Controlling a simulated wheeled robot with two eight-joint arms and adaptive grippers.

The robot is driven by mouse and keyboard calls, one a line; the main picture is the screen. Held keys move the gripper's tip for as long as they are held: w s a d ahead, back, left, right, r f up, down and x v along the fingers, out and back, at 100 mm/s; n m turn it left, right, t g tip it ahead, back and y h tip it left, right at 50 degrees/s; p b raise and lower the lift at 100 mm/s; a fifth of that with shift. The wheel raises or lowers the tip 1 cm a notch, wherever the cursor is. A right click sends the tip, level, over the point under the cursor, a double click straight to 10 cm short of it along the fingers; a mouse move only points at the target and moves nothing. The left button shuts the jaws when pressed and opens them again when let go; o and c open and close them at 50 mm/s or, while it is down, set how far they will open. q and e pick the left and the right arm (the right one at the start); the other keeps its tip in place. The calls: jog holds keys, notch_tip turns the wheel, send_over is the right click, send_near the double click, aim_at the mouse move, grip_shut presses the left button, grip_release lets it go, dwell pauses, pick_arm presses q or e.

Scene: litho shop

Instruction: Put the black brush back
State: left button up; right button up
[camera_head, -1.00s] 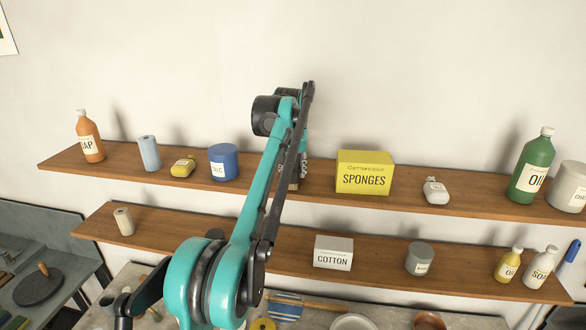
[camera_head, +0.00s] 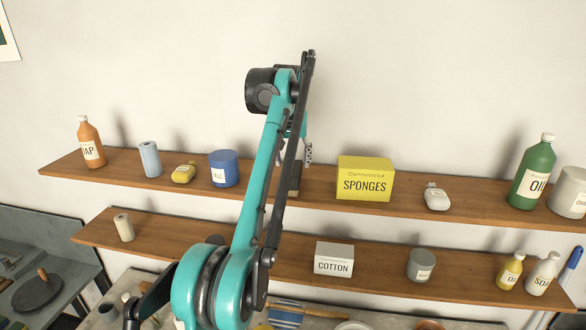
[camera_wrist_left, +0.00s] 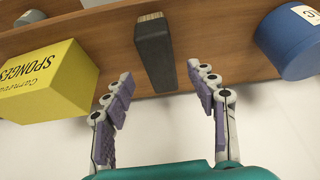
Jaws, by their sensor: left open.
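The black brush (camera_wrist_left: 154,52), a dark block with a tan edge at its far end, stands on the upper shelf (camera_wrist_left: 100,32) in the left wrist view. In the head view it shows only partly (camera_head: 295,180), behind my left arm, between the blue tub and the yellow sponges box. My left gripper (camera_wrist_left: 160,76) is open. Its fingertips lie either side of the brush's near end in the picture, with gaps, not gripping it. In the head view the gripper is mostly hidden behind the arm, with a finger showing above the shelf. My right gripper is not in view.
The yellow sponges box (camera_head: 364,178) and the blue tub (camera_head: 224,168) flank the brush on the upper shelf. A lower shelf (camera_head: 190,240) holds the cotton box (camera_head: 333,259) and several containers. The wall is behind the shelves.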

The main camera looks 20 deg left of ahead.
pick_arm(q)
jog(key=shift+s+r, duration=0.15)
jog(key=shift+r, duration=0.25)
jog(key=shift+s+d, duration=0.15)
jog(key=shift+d, duration=0.15)
jog(key=s+d+f+m+t, duration=0.1)
jog(key=s+d+f, duration=0.1)
jog(key=s+d, duration=0.25)
jog(key=s+d+f+m, duration=0.1)
jog(key=s+d+f, duration=0.25)
jog(key=s, duration=0.25)
jog(key=s+d+f+t, duration=0.1)
jog(key=s+d+f, duration=0.2)
jog(key=s+f, duration=0.7)
jog(key=s+d+f+m+h, duration=0.1)
jog(key=s+d+f, duration=0.2)
jog(key=s+f, duration=0.8)
jog(key=shift+d+f+m+t, duration=0.3)
jog(key=shift+d+f+t, duration=0.1)
jog(key=shift+f, duration=0.3)
jog(key=shift+s, duration=0.1)
